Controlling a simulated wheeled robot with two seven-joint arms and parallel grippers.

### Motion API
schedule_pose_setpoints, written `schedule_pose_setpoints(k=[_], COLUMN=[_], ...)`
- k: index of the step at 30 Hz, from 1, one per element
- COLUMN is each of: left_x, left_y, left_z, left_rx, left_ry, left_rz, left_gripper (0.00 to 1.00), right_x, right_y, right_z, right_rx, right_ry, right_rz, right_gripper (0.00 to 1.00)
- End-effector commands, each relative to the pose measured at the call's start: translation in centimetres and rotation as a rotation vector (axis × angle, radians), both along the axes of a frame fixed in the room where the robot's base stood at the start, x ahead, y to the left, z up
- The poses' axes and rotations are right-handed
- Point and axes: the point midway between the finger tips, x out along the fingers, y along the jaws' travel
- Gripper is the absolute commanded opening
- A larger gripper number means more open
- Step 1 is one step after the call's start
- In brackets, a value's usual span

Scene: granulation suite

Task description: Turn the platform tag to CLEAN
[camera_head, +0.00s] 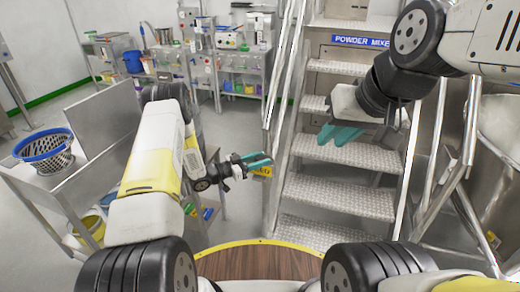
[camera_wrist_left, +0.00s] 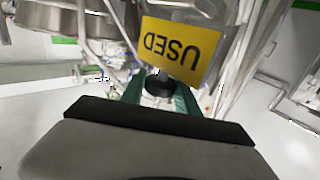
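The platform tag (camera_head: 261,171) is a small yellow plate at the left stair rail, partly hidden behind my left gripper in the head view. In the left wrist view the tag (camera_wrist_left: 180,48) is close and reads USED, upside down in the picture. My left gripper (camera_head: 262,160) is at the tag, its teal fingers apart. In the wrist view a dark round part (camera_wrist_left: 160,84) shows between the fingers (camera_wrist_left: 160,95), just below the tag; I cannot tell whether they touch it. My right gripper (camera_head: 340,134) is open and empty in front of the steps.
Metal stairs (camera_head: 335,150) with rails rise ahead under a blue POWDER MIXER sign (camera_head: 360,41), partly hidden. A steel cart (camera_head: 100,165) with a blue-rimmed basket (camera_head: 45,150) stands at left. A large steel vessel (camera_head: 500,130) is at right. Open floor lies beyond the cart.

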Motion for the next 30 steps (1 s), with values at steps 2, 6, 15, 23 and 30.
schedule_pose_setpoints(k=[2, 6, 15, 23, 30], left_x=[0.02, 0.01, -0.06, -0.16, -0.2], left_y=[0.03, 0.04, 0.04, 0.01, -0.08], left_z=[0.0, 0.0, -0.03, -0.1, -0.16], left_rx=[0.0, 0.0, -0.001, -0.002, -0.001], left_ry=[0.0, 0.0, 0.004, 0.008, 0.007], left_rz=[0.001, 0.004, 0.091, 0.291, 0.517], left_gripper=[0.03, 0.0, 0.0, 0.0, 0.0], right_x=[0.0, 0.0, 0.0, 0.0, 0.0], right_y=[0.0, 0.0, 0.0, 0.0, 0.0], right_z=[0.0, 0.0, 0.0, 0.0, 0.0], right_rx=[0.0, 0.0, 0.0, 0.0, 0.0], right_ry=[0.0, 0.0, 0.0, 0.0, 0.0], right_rz=[0.0, 0.0, 0.0, 0.0, 0.0], right_gripper=[0.24, 0.24, 0.24, 0.24, 0.24])
